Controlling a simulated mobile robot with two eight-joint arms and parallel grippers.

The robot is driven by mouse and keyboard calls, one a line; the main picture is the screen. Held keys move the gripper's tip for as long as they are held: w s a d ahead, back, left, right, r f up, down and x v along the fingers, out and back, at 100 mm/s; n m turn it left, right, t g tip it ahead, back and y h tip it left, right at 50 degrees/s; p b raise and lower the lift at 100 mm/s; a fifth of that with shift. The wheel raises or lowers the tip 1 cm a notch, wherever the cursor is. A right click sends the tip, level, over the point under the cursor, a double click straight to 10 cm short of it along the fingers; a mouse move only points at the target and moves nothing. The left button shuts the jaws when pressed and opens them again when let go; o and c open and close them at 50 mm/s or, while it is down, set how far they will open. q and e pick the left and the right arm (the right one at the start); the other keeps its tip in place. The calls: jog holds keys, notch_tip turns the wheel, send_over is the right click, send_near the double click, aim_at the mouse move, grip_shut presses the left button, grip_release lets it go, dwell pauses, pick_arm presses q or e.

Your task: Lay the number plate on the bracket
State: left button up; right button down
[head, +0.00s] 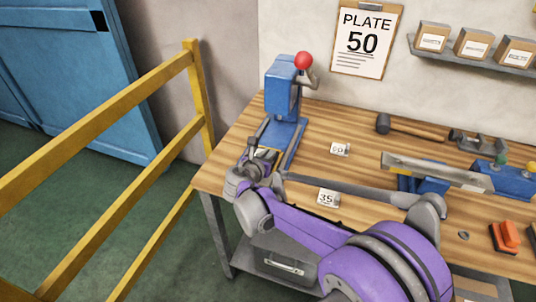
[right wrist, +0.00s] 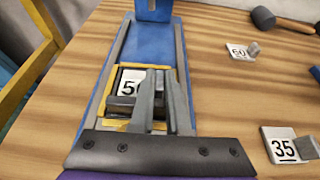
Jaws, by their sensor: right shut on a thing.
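The number plate marked 50 (right wrist: 131,80) lies inside a yellow-edged frame (right wrist: 108,121) on the bed of a blue press (head: 283,88); this frame looks like the bracket. My right gripper (right wrist: 158,84) is over the frame and shut on the plate's grip, which the fingers mostly hide. The plate looks about flat within the yellow edges. Whether it touches the bottom cannot be told. In the head view my right gripper (head: 261,165) is at the near end of the press and covers most of the plate. My left gripper is not in view.
Plates marked 60 (head: 340,149) and 35 (head: 328,198) lie on the wooden bench right of the press. A mallet (head: 412,129), a long metal rail (head: 433,172) and an orange-handled tool (head: 506,235) are further right. A yellow railing (head: 110,90) stands at left. A poster (head: 366,38) reads PLATE 50.

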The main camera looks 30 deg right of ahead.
jog(key=shift+f, duration=0.15)
jog(key=c, duration=0.9)
grip_release()
